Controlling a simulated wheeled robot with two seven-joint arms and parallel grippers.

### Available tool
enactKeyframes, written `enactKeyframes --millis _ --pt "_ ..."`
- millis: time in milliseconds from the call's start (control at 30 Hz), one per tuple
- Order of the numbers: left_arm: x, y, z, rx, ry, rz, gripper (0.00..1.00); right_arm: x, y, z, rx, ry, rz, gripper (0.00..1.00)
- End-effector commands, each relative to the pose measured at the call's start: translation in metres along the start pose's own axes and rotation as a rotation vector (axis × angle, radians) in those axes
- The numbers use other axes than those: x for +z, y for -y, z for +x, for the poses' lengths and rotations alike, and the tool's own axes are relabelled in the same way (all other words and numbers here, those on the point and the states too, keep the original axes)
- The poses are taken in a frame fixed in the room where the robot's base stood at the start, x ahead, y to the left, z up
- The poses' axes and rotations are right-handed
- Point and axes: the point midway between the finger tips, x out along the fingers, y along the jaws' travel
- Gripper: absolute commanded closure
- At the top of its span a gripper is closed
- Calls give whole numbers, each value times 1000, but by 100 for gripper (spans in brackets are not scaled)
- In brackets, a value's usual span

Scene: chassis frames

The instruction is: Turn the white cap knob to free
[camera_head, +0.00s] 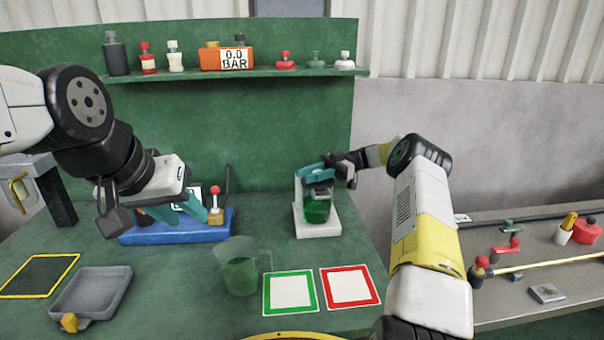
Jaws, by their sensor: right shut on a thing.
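My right gripper (317,173) is shut at the top of a green jar-like vessel (317,211) on a white stand (303,226). The fingers and a dark part hide what they grip, and I cannot make out a white cap knob there. A small white knob-like piece (346,61) sits at the right end of the wall shelf. A bottle with a white cap (174,56) stands further left on that shelf. My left gripper (178,210) has its teal fingers apart, over a blue base (180,237) beside a red-topped lever (215,205).
Green-framed (290,293) and red-framed (350,287) white squares lie nearby. A grey tray (92,294) is at the front left. A side bench (545,270) with pipes and valves is at right.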

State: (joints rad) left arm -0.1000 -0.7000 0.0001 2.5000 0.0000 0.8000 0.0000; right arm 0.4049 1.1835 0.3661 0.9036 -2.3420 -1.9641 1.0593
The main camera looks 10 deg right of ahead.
Motion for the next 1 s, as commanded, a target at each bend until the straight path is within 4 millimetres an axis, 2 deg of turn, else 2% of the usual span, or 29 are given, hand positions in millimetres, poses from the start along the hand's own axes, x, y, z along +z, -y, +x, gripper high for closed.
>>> enactKeyframes --millis 767,800,867,900,1000 --pt "0 0 0 0 0 0 64 0 2 0 -72 -1 0 100" --pt "0 0 0 0 0 0 64 0 2 0 -72 -1 0 62" --pt "0 0 0 0 0 0 64 0 2 0 -72 -1 0 50" --pt "0 0 0 0 0 0 64 0 2 0 -72 -1 0 48" --pt "0 0 0 0 0 0 64 0 2 0 -72 -1 0 48"
